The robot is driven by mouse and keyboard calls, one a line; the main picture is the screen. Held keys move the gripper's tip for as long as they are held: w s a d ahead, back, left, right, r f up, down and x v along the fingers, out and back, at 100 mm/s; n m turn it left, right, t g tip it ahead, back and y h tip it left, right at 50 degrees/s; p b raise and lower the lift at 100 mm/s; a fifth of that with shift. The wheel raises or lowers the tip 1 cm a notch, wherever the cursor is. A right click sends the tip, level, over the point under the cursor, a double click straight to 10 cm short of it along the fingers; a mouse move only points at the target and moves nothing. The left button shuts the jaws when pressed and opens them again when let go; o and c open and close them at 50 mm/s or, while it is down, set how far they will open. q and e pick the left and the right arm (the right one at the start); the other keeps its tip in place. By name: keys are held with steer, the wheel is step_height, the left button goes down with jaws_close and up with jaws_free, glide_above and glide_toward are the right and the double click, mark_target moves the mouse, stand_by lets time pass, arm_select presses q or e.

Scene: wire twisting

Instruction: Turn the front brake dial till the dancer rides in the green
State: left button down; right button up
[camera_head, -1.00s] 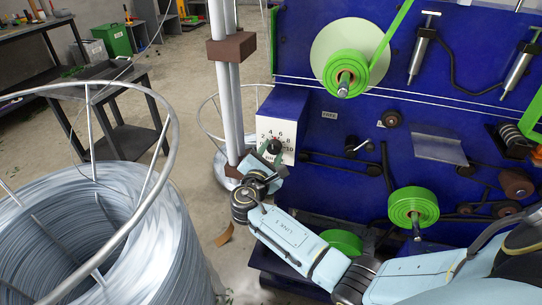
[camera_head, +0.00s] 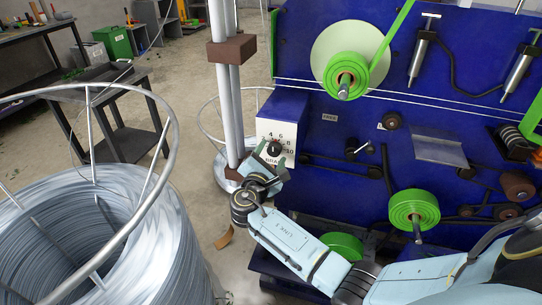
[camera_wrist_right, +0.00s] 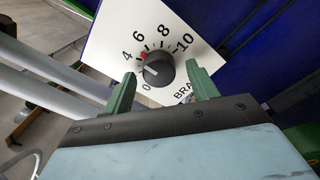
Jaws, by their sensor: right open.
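The brake dial (camera_head: 274,148) is a black round knob on a white numbered plate (camera_head: 291,130) on the box at the machine's left end. It shows larger in the right wrist view (camera_wrist_right: 157,68), with a small red mark near 4 on the scale; its exact setting is hard to read. My right gripper (camera_head: 268,160) is open and empty, just below and in front of the dial. In the right wrist view its green fingers (camera_wrist_right: 162,78) stand to either side of the knob, apart from it. I cannot make out the dancer or its green zone. My left gripper is not in view.
The blue machine panel (camera_head: 330,185) carries green reels (camera_head: 413,207), rollers and two stretched wires. Grey posts with a brown block (camera_head: 231,50) stand close left of the dial. A large wire coil (camera_head: 60,235) in a hoop frame fills the lower left.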

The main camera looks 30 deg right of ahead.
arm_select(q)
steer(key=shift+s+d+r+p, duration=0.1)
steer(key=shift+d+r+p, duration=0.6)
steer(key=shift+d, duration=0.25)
arm_select(e)
steer(key=v, duration=1.3)
steer(key=shift+s, duration=0.15)
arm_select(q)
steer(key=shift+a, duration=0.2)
arm_select(e)
steer(key=shift+a+f, duration=0.1)
